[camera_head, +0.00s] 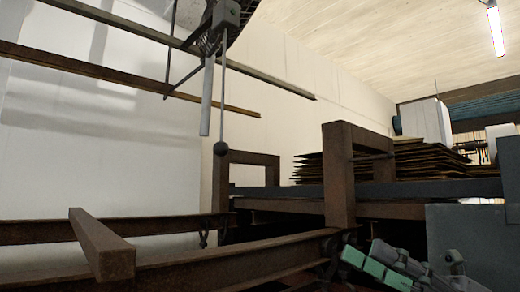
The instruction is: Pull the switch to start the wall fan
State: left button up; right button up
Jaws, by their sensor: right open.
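The wall fan (214,34) is at the top of the head view, and the frame edge cuts it off. A thin pull switch (223,100) hangs straight down from it and ends in a dark ball (221,148). A pale grey rod (207,97) hangs beside the switch. My right gripper (368,264), with green finger pads, is at the bottom right, open and empty. It appears well below and to the right of the ball, apart from it. My left gripper is not in view.
Rusty steel beams (250,261) cross the lower view, with an upright rusty frame (340,176) between the ball and my right gripper in the picture. Stacked sheets (405,160) lie on a rack at right. Rails (130,85) run along the white wall. The space around the ball looks clear.

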jog(key=a+r+t+h+p, duration=0.2)
jog(key=a+r+h+p, duration=0.1)
jog(key=a, duration=0.6)
jog(key=m+t+h+p, duration=0.65)
jog(key=t+h, duration=0.25)
jog(key=t, duration=0.4)
send_near(225, 150)
jog(key=p+x, duration=0.6)
jog(key=shift+r, duration=0.15)
jog(key=p+x, duration=0.1)
jog(key=x, duration=0.3)
jog(key=shift+w+a, duration=0.15)
jog(key=shift+w, duration=0.05)
pick_arm(q)
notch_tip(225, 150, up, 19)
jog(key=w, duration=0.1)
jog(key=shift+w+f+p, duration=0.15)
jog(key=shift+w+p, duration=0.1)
jog(key=shift+p, duration=0.2)
pick_arm(e)
jog(key=shift+w+a, duration=0.35)
jog(key=shift+w, duration=0.2)
jog(key=shift+c, duration=0.5)
